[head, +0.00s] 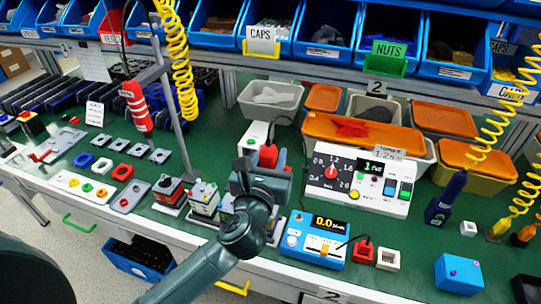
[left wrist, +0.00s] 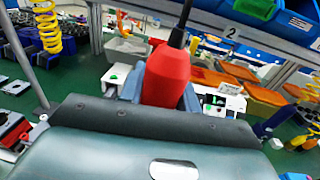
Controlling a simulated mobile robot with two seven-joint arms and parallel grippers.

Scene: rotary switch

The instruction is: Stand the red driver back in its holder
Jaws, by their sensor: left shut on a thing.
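The red driver (head: 268,156) is in my left gripper (head: 264,176), above the middle of the green bench. In the left wrist view, its red body (left wrist: 167,75) rises between the fingers, with a black top and dark cord above it. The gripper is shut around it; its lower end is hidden. A small red block with an opening (head: 363,251) and a white one (head: 388,259) stand right of the gripper; I cannot tell whether either is the driver's holder. A dark blue driver (head: 448,192) stands upright farther right. My right gripper is not in view.
The torque panel (head: 360,183) stands behind and right of the gripper. A blue meter (head: 315,243) sits nearby at the front. Several small devices stand left of my arm. A metal post (head: 168,95) and yellow coiled hoses (head: 181,65) hang or rise at the back left.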

